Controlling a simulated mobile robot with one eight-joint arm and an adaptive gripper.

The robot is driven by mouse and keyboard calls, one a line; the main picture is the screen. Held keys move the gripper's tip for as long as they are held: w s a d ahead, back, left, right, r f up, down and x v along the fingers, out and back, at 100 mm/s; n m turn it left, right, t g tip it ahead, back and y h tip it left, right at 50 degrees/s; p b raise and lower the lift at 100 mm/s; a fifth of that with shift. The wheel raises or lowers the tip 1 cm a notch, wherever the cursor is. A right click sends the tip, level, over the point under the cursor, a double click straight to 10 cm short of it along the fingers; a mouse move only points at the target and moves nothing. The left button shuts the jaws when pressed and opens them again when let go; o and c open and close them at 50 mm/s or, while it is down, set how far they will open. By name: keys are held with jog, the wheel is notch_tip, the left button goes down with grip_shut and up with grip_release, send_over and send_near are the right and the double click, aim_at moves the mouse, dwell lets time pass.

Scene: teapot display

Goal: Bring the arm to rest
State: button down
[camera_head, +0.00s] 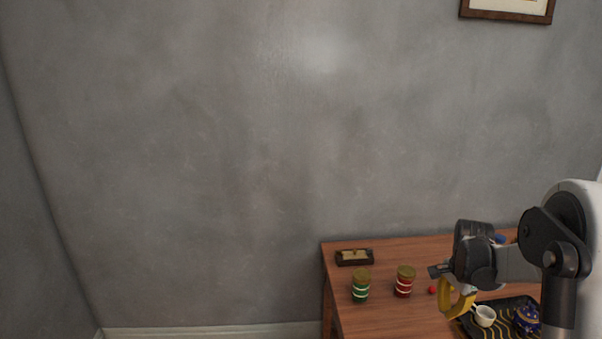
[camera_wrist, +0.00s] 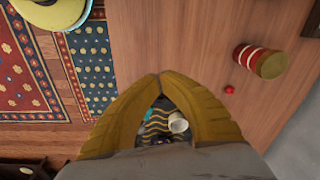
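My gripper (camera_head: 457,302), with yellow fingers, is above the right part of the wooden table (camera_head: 385,315) in the head view. In the wrist view my gripper (camera_wrist: 158,76) has its fingertips together. Nothing shows held at the tips. Through the gap between the finger bases, a white cup (camera_wrist: 178,123) and part of a dark patterned tray show below. My arm comes in from the right of the head view and hides part of the table.
A green jar (camera_head: 360,287), a red jar (camera_head: 404,282), a small red ball (camera_head: 432,290) and a dark box (camera_head: 354,257) stand on the table. The dark tray (camera_head: 465,326) bears the white cup (camera_head: 485,316) and a blue patterned pot (camera_head: 527,318). A grey wall (camera_head: 200,180) is behind.

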jog(key=s+a+r+n+t, duration=0.3)
jog(key=s+a+r+n, duration=0.5)
jog(key=a+r, duration=0.65)
jog(key=s+a+n+t, duration=0.1)
jog(key=s+a+n, duration=0.2)
jog(key=s, duration=0.4)
jog(key=s+a+r+n+t, duration=0.1)
jog(key=s+a+n+t, duration=0.1)
jog(key=s+a+n, duration=0.2)
jog(key=s+a, duration=0.1)
jog(key=s, duration=0.2)
jog(key=shift+s+a+r, duration=0.15)
jog(key=shift+a, duration=0.25)
